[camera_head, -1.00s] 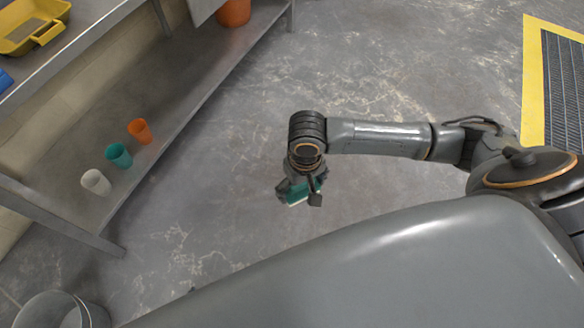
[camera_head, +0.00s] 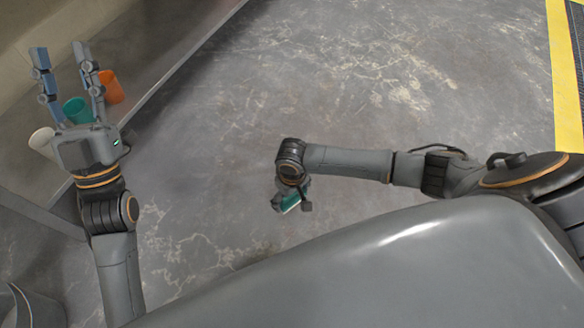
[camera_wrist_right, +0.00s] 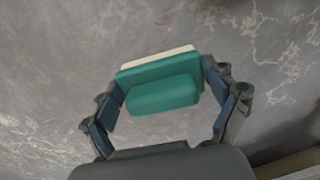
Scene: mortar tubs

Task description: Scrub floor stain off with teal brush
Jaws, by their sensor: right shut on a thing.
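The teal brush (camera_head: 291,204) has a pale bristle side. In the right wrist view the brush (camera_wrist_right: 165,90) sits between the blue-padded fingers of my right gripper (camera_wrist_right: 162,78), which is shut on it. In the head view my right gripper (camera_head: 288,196) is mostly hidden under its wrist and hangs over the grey floor (camera_head: 215,170). I cannot tell whether the bristles touch the floor. Pale scuffs and cracks mark the floor; no one stain stands out. My left gripper (camera_head: 63,62) is open and empty, its fingers pointing up the picture over the cups at the left.
A white cup (camera_head: 41,142), a teal cup (camera_head: 76,110) and an orange cup (camera_head: 110,88) stand on the low shelf at the left. A bucket (camera_head: 28,305) is at the lower left. A yellow-edged mat (camera_head: 566,80) lies at the upper right. The middle floor is clear.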

